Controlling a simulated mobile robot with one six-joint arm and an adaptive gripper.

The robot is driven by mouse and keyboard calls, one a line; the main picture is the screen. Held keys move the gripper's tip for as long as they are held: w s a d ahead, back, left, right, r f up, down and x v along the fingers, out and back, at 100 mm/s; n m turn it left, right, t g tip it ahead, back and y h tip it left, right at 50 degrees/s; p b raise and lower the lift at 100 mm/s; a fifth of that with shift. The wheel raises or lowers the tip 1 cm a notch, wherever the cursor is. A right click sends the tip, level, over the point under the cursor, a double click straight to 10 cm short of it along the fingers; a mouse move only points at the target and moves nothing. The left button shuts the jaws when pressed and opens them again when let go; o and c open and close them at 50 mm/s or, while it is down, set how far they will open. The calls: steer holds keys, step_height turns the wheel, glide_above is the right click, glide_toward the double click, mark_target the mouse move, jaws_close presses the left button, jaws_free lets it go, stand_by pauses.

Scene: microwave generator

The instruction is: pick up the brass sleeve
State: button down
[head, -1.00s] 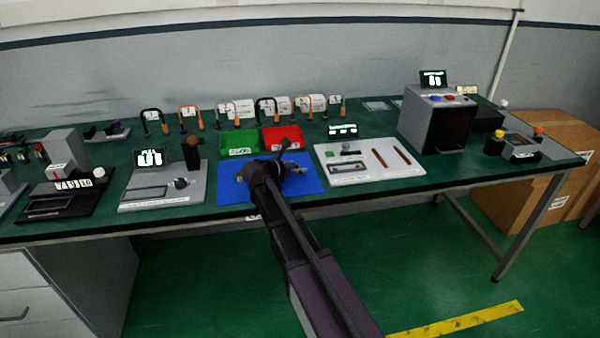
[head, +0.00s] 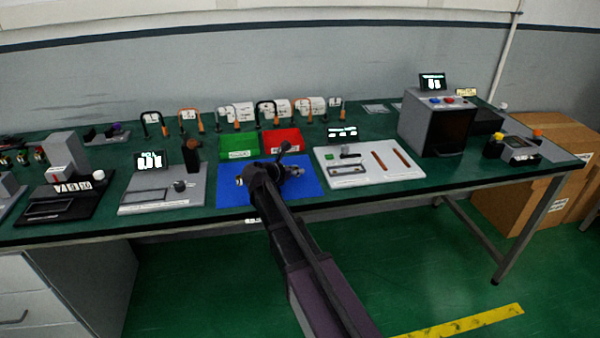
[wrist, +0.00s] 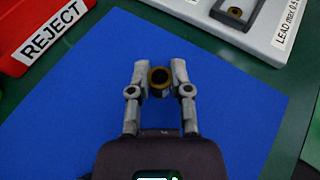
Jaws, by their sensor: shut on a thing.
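The brass sleeve (wrist: 159,80) shows in the wrist view as a short ring-shaped piece with a dark bore. My gripper (wrist: 159,76) is shut on it, one finger against each side. The blue mat (wrist: 75,112) lies below. I cannot tell how far the sleeve is above the mat. In the head view my gripper (head: 270,172) is over the blue mat (head: 310,183), and my arm hides the sleeve there.
A red REJECT bin (head: 281,141) and a green bin (head: 238,147) stand behind the mat. A white panel with slots (head: 366,163) is to the right, and a grey fixture with a display (head: 163,186) to the left. A grey box-shaped machine (head: 436,122) stands farther right.

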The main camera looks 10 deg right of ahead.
mark_target(296, 168)
steer(key=shift+r, duration=0.15)
step_height(296, 168, up, 4)
steer(key=p, duration=0.4)
steer(key=shift+f, duration=0.2)
steer(key=s+a, duration=0.2)
steer(key=s, duration=0.2)
steer(key=s+a, duration=0.3)
steer(key=s, duration=0.2)
steer(key=s+a+r+p, duration=0.1)
steer(key=s+a, duration=0.2)
steer(key=s, duration=0.2)
steer(key=shift+r, duration=0.1)
step_height(296, 168, up, 10)
steer(key=p, duration=1)
steer(key=shift+s, duration=0.1)
